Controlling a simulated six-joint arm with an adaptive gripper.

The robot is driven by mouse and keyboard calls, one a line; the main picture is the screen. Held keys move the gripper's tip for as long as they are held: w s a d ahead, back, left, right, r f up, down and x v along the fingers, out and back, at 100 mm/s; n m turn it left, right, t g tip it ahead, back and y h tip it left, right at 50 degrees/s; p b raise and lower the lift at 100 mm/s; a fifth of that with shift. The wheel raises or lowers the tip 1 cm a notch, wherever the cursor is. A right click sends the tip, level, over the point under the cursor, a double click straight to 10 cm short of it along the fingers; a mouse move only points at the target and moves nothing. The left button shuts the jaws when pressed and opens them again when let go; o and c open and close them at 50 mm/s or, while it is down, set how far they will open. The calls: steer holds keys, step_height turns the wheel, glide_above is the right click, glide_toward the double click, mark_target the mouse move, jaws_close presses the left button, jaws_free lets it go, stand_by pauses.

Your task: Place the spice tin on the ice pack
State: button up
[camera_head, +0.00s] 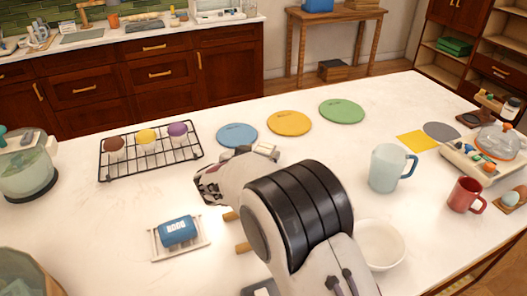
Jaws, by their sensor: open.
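My gripper (232,175) is in the middle of the counter, seen from behind past my arm, and is open. I cannot make out its fingertips clearly or anything between them. A blue block with white lettering (176,231), which looks like the ice pack, lies on a small pale slatted rack (158,249) to the left of my arm. I cannot pick out the spice tin for certain; my arm hides part of the counter.
A wire rack (112,174) with cupcake-like items stands at left. Blue, orange and green discs (289,123) lie behind my gripper. A pitcher (386,168), red mug (464,195) and white bowl (383,244) stand at right. The front left counter is mostly clear.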

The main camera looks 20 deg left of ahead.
steer(key=v, duration=0.8)
steer(key=shift+s, duration=0.3)
steer(key=shift+r, duration=0.15)
stand_by(0.3)
steer(key=w+d+r+y, duration=0.4)
steer(key=d+r, duration=0.2)
steer(key=r, duration=0.6)
steer(key=s+d+r+n+g+y, duration=0.1)
steer(key=s+d+r, duration=0.15)
steer(key=d, duration=0.25)
steer(key=s+d+r+n+g+y, duration=0.1)
steer(key=s+d+r, duration=0.15)
steer(key=d, duration=0.35)
steer(key=s+d+f+m+g+h, duration=0.1)
steer(key=s+d+f+g+h, duration=0.2)
steer(key=s+d, duration=1.1)
steer(key=s+d+f+m+g+h, duration=0.1)
steer(key=s+d+f, duration=0.4)
steer(key=s+d, duration=0.9)
steer(key=shift+s+d+f+g+h, duration=0.3)
steer(key=shift+d+f+g+h, duration=0.1)
steer(key=shift+d+g+h, duration=0.55)
